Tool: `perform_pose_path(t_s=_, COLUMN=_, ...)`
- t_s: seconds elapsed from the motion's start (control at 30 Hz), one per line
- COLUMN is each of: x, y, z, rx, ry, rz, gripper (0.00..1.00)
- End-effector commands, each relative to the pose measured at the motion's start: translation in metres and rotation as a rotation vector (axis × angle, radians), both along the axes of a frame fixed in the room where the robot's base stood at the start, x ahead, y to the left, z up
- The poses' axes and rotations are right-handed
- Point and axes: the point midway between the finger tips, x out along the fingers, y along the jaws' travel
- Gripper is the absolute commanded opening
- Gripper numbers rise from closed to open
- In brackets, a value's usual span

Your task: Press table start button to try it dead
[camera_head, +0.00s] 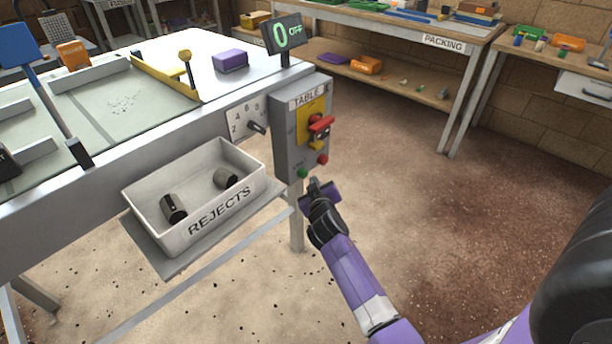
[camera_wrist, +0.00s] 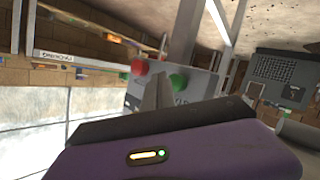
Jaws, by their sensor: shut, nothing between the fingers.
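The grey control box marked TABLE (camera_head: 287,150) hangs on the table's front right corner. A green button (camera_head: 302,173) sits low on its face, with a red button (camera_head: 322,159) to its right. Above them a red handle (camera_head: 320,124) sits on a yellow plate, with a small yellow piece under it. My gripper (camera_head: 316,185) is shut and empty, just below and right of the green button. In the wrist view the fingertips (camera_wrist: 157,88) lie between the red button (camera_wrist: 139,67) and the green button (camera_wrist: 178,82), close to the green one. Whether they touch it I cannot tell.
A display (camera_head: 284,34) on the table reads 0 OFF. A dial (camera_head: 256,127) is left of the box. The REJECTS tray (camera_head: 190,238) with two dark cylinders juts out below. The packing bench (camera_head: 400,32) stands behind. Floor to the right is clear.

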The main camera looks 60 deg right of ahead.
Motion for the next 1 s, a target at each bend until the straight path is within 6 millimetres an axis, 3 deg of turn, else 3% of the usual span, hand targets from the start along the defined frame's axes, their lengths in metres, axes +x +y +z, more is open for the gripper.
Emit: perform_pose_path(t_s=1.0, x=0.0085, y=-0.0020, z=0.0002, rx=0.000, ry=0.000, rz=0.000, gripper=0.00)
